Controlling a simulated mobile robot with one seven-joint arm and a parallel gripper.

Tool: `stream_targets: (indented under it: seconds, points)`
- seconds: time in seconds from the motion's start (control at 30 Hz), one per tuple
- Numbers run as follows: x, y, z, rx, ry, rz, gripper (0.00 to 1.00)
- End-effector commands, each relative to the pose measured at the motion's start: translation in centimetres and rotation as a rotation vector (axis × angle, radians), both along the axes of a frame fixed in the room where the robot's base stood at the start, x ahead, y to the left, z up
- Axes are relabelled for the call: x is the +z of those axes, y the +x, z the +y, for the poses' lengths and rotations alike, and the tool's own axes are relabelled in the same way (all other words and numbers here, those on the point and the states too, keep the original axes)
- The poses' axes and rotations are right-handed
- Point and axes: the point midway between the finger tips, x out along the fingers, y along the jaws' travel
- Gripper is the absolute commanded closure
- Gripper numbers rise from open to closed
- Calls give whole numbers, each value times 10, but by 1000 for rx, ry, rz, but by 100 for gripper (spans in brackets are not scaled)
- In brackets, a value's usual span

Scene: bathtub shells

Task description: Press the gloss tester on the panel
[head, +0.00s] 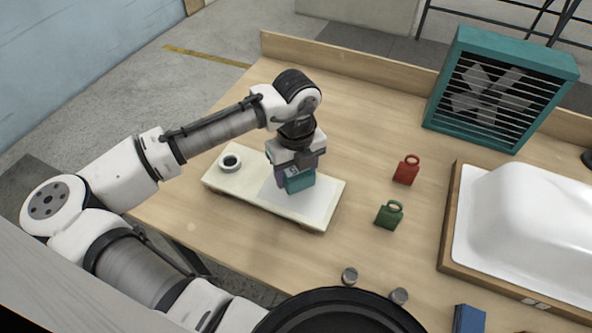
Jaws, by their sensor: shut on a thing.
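The gloss tester (300,183) is a small teal block under my gripper, standing over the pale panel at the left of the table. The panel (238,187) is a long cream board with a lighter grey-white patch under and around the tester. My gripper (293,168) points down and is shut on the tester, covering its upper part. I cannot tell whether the tester's underside touches the panel or hangs just above it.
A red padlock-shaped block (406,171) and a green one (389,215) stand to the right. A teal fan (499,88) is at the back, and a white tub shell (535,225) at the right. Small metal discs (350,276) lie in front.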

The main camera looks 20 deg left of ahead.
Motion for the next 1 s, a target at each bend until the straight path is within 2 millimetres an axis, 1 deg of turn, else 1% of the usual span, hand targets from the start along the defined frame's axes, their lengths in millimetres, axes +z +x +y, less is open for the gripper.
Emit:
stream_targets:
  seconds: [0.03, 0.5, 0.6, 1.0]
  points:
    - [8, 0, 0, 0, -1, -1, 58]
    - [45, 0, 0, 0, 0, -1, 58]
    - [48, 1, 0, 0, -1, -2, 58]
    - [45, 0, 0, 0, 0, -1, 58]
